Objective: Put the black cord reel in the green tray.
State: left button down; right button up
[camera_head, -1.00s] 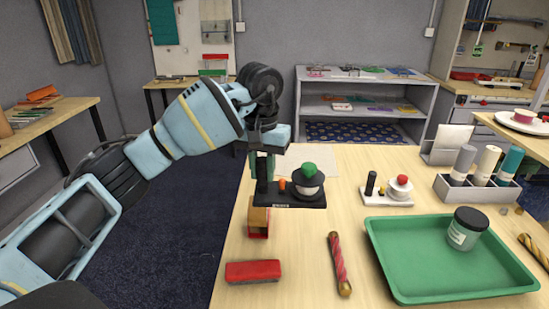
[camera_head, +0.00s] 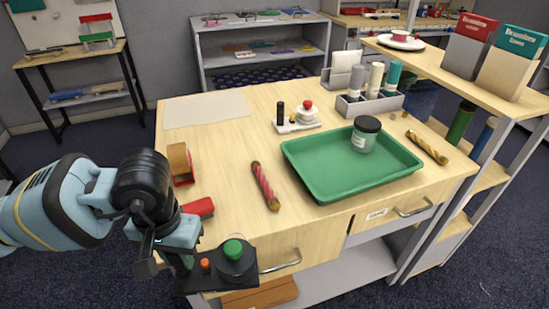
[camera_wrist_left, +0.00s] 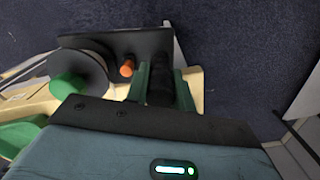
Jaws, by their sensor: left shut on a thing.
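The black cord reel (camera_head: 238,264) has a black base, a green knob and a small orange knob. It is in front of the table's near edge, at the bottom of the head view. My left gripper (camera_head: 183,262) is shut on its upright black post. In the left wrist view the post (camera_wrist_left: 160,82) stands between the green fingers (camera_wrist_left: 163,88), with the orange knob and green-topped spool beside it. The green tray (camera_head: 325,186) lies on the table, to the right of the reel and farther back. My right gripper is not in view.
A dark-lidded jar (camera_head: 365,135) stands in the tray's back part. A red striped stick (camera_head: 265,186), a red block (camera_head: 199,208) and a wooden-and-red object (camera_head: 180,163) lie left of it. Drawer handles (camera_head: 281,262) protrude in front.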

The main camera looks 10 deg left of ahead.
aim_at(365, 173)
jog(key=i+l+u, duration=0.2)
jog(key=l+u, duration=0.2)
jog(key=l, duration=0.95)
jog(key=l+u, duration=0.4)
jog(key=l, duration=0.95)
jog(key=i, duration=0.05)
